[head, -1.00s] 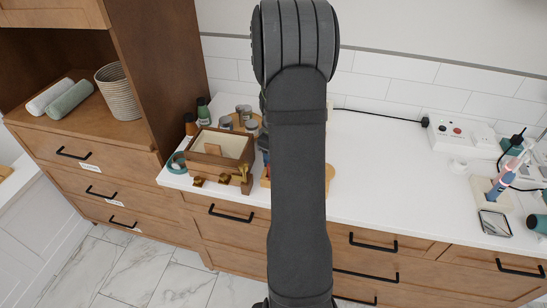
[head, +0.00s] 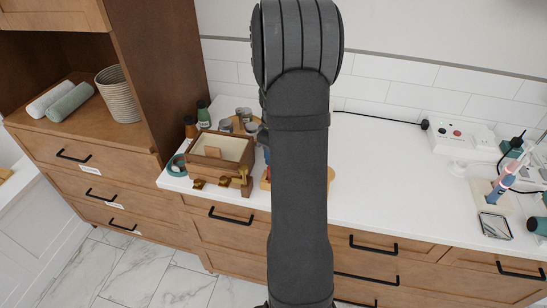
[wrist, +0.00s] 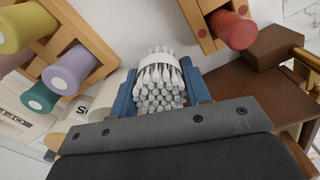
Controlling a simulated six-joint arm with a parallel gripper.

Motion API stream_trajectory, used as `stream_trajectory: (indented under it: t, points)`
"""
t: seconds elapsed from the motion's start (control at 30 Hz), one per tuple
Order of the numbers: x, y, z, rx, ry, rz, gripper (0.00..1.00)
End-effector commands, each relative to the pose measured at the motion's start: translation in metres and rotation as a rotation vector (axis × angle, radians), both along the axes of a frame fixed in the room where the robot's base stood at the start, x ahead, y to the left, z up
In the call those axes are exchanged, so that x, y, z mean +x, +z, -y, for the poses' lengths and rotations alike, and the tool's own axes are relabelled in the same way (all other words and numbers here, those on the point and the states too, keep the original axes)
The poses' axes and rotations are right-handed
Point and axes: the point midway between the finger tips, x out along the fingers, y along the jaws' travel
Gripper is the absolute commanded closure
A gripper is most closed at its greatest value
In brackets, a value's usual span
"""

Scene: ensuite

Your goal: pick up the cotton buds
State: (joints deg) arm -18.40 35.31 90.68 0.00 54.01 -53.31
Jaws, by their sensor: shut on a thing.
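The cotton buds (wrist: 158,92) are a white bundle with a pale band around it, seen end-on in the wrist view. My gripper (wrist: 160,84) has blue fingers on both sides of the bundle and is shut on it. The bundle's far end and whatever is under it are hidden. In the head view my dark arm covers the buds and nearly all of the gripper.
A wooden rack with yellow, purple and teal round-ended pieces (wrist: 68,70) is close on the left in the wrist view. A red-ended piece (wrist: 234,30) is at upper right. A wooden box (head: 221,150) stands left of my arm. The middle counter (head: 385,170) is clear.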

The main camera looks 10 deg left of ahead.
Motion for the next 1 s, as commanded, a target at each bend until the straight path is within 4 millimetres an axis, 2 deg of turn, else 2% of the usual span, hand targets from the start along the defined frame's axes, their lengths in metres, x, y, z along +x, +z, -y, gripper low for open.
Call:
stream_trajectory:
  t: [0.07,0.4,0.6,0.77,1.0]
  points:
    - [0.001,0.017,0.000,0.001,0.000,0.006,0.78]
    - [-0.017,0.059,0.073,0.001,-0.005,0.003,0.78]
    - [-0.024,0.077,0.102,0.000,-0.002,0.002,0.78]
    - [-0.024,0.086,0.110,0.000,0.000,0.001,0.78]
    - [-0.007,0.108,0.090,0.000,0.004,0.002,0.78]
